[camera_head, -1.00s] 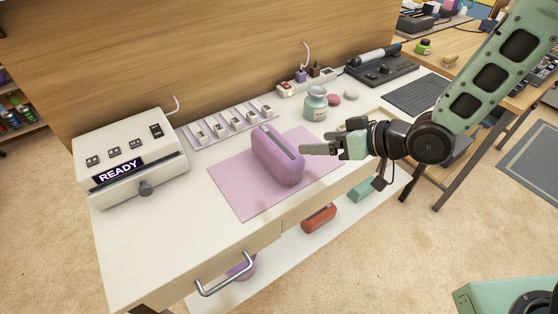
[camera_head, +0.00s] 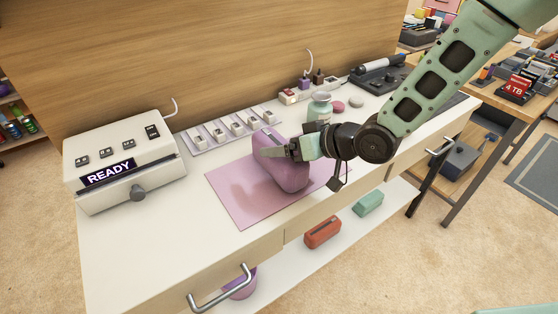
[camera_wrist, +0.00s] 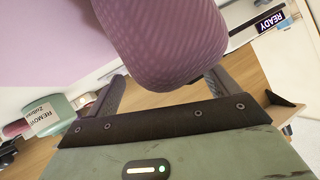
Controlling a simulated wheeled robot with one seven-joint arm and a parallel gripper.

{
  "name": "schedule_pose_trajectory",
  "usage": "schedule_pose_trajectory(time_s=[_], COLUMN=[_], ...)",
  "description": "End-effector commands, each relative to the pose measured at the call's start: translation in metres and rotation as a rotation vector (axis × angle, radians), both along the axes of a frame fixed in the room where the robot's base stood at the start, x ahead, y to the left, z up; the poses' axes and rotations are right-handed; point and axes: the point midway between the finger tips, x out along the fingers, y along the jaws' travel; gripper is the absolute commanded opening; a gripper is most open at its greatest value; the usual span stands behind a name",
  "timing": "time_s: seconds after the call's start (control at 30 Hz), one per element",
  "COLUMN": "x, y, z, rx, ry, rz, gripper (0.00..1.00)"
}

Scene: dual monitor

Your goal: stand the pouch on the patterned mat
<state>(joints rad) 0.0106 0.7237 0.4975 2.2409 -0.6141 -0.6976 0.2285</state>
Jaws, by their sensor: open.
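A purple pouch (camera_head: 277,178) with a dark strip along its top rests on the pink mat (camera_head: 240,211) on the white desk. My gripper (camera_head: 270,151) is at the upper part of the pouch and hides some of it. In the wrist view, the rounded ribbed pouch (camera_wrist: 178,45) comes between the two spread fingers of my gripper (camera_wrist: 165,80). The fingers are open, and I cannot tell whether either touches it. The mat (camera_wrist: 50,40) also fills the upper left of the wrist view.
A white device (camera_head: 125,170) reading READY stands left. A row of switches (camera_head: 232,128), a jar (camera_head: 319,107) and a power strip (camera_head: 305,92) are behind the mat. A red case (camera_head: 322,232) and a green case (camera_head: 368,203) lie on the lower shelf.

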Motion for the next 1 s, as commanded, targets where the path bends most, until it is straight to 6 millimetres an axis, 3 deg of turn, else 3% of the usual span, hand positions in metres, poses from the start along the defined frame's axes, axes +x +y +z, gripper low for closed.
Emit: schedule_pose_trajectory(time_s=[0.07,0.1,0.27,0.37,0.63,1.0], x=[0.0,0.0,0.0,0.0,0.0,0.0], y=[0.0,0.0,0.0,0.0,-0.001,-0.001], z=[0.0,0.0,0.0,0.001,0.009,0.078], rx=[0.0,0.0,0.0,0.0,0.0,0.0], ry=[0.0,0.0,0.0,-0.001,-0.004,-0.004], rz=[0.0,0.0,0.0,0.0,0.001,0.0], gripper=[0.87,0.82,0.37,0.32,0.32,0.32])
